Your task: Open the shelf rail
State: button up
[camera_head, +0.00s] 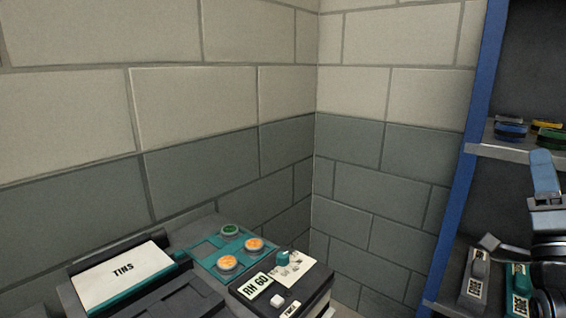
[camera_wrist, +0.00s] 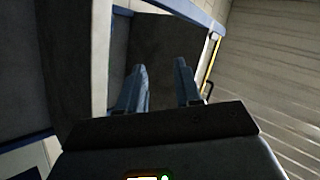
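The shelf unit with a blue upright (camera_head: 462,165) stands at the right edge of the head view, and its grey shelf boards (camera_head: 497,154) carry small items. No shelf rail can be made out there. In the wrist view, my gripper (camera_wrist: 160,68) is open, with its two fingers apart and nothing seen between them. Behind the fingers is a dark panel, with a blue and pale frame (camera_wrist: 176,10) above. A thin yellow bar (camera_wrist: 211,58) stands right of the fingers, apart from them in the picture. I cannot tell whether it is the rail.
A bench at the bottom of the head view holds a box labelled TINS (camera_head: 122,276), a teal panel with round buttons (camera_head: 226,250) and a device marked RH 60 (camera_head: 282,284). Block walls meet behind it. Ribbed grey slats (camera_wrist: 275,75) fill the wrist view's right side.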

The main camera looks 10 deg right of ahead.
jog(key=s+a+f+n+g+y, duration=0.2)
jog(key=s+a+f+n+y, duration=0.2)
jog(key=s+a+f, duration=0.45)
jog(key=s+a+f+n+g+y, duration=0.2)
jog(key=s+a+f+n+y, duration=0.3)
jog(key=a+f, duration=0.55)
jog(key=s+a+f+n+g+y, duration=0.1)
jog(key=s+a+f+n+g, duration=0.1)
jog(key=s, duration=0.8)
jog(key=s+a+f+n+g+y, duration=0.2)
jog(key=s+a+f+n, duration=0.1)
jog(key=s, duration=0.8)
jog(key=shift+s+a+f+n+g, duration=0.15)
jog(key=shift+a+f+n+g, duration=0.25)
jog(key=shift+a+n, duration=0.45)
jog(key=shift+s+a+r, duration=0.15)
jog(key=shift+s+a, duration=0.05)
jog(key=shift+s, duration=0.15)
jog(key=shift+c, duration=0.9)
jog(key=shift+w, duration=0.1)
